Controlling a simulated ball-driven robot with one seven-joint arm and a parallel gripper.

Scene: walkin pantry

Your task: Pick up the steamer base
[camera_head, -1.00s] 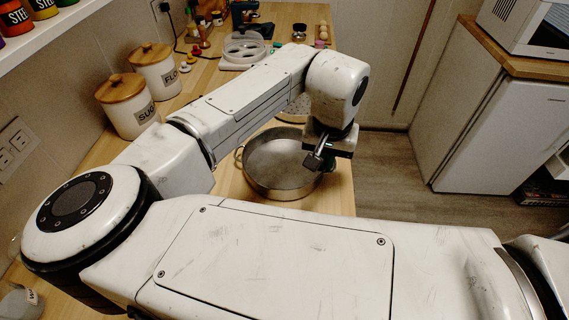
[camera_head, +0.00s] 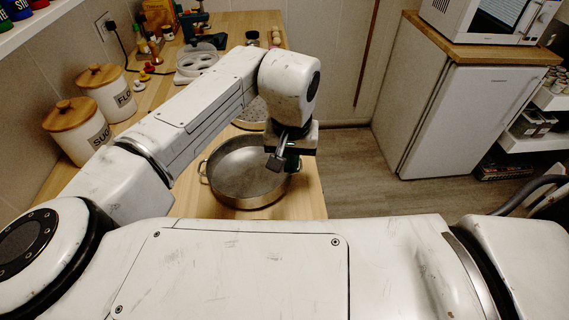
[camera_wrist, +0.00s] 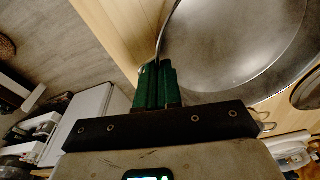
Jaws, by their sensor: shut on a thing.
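The steamer base, a round, shallow steel pan (camera_head: 245,178) with brassy loop handles, is at the right side of the wooden counter in the head view. It looks empty and level. In the wrist view the pan (camera_wrist: 235,45) fills the upper right. My gripper (camera_head: 291,162) is at the pan's right side, pointing down. In the wrist view the green fingers of my gripper (camera_wrist: 156,72) are closed together on the pan's rim. The exact grip is partly hidden by the fingers. I cannot tell whether the pan clears the counter.
A perforated steel piece (camera_head: 250,113) lies behind the pan, partly hidden by my arm. Canisters (camera_head: 78,130) line the wall at left. Open floor (camera_head: 350,175) lies right of the counter, before a white fridge (camera_head: 465,120).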

